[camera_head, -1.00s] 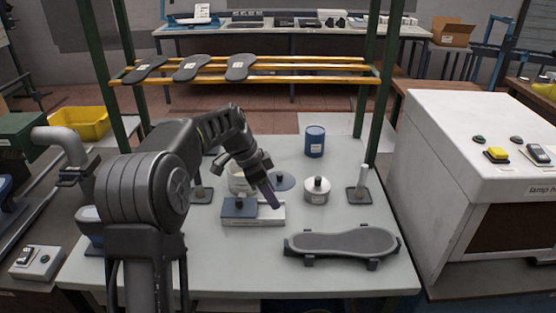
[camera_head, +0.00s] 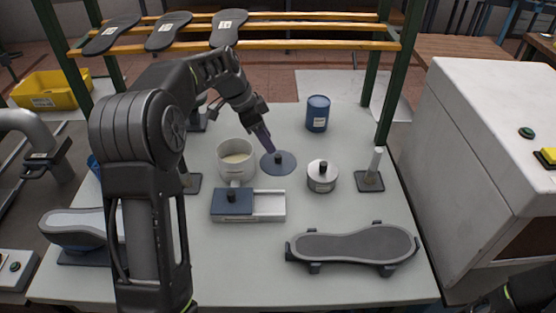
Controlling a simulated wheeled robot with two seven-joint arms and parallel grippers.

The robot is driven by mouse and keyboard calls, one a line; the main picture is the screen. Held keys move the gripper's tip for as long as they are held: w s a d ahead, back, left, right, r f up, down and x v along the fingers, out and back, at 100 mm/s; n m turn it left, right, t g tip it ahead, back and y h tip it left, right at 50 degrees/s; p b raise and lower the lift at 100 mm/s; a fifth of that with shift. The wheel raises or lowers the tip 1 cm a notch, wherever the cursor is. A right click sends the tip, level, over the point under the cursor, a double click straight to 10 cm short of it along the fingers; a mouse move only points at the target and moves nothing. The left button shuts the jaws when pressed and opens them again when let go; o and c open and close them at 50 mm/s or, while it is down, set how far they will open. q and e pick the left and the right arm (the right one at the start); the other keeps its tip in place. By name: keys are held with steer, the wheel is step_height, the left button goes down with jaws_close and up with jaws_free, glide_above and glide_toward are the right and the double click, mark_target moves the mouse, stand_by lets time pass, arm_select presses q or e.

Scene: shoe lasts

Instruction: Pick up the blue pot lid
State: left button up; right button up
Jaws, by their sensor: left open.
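The blue pot lid (camera_head: 287,168) is a flat round disc with a black knob, lying on the pale worktable (camera_head: 225,275). It is between a white pot (camera_head: 236,172) and a round white tin with a black knob (camera_head: 321,182). My left gripper (camera_head: 267,144) is open and points down just above the lid's back-left part, close to the knob. The fingertips overlap the lid's edge in this view, and I cannot tell whether they touch it. My right gripper is not in view.
A white box with a blue sliding cover (camera_head: 232,203) lies in front of the lid. A blue can (camera_head: 317,113) stands behind it. A shoe-shaped form (camera_head: 350,244) lies at front right. Green posts and yellow rails with insoles (camera_head: 167,31) stand at the back.

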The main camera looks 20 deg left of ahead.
mark_target(277, 156)
arm_select(q)
steer(key=shift+x, duration=1.05)
steer(key=p+x, duration=0.1)
steer(key=x, duration=0.3)
steer(key=shift+p, duration=0.4)
steer(key=shift+w+d+f, duration=0.15)
steer(key=shift+w+f, duration=0.05)
steer(key=shift+f, duration=0.3)
steer(key=shift+c, duration=0.4)
jaws_close()
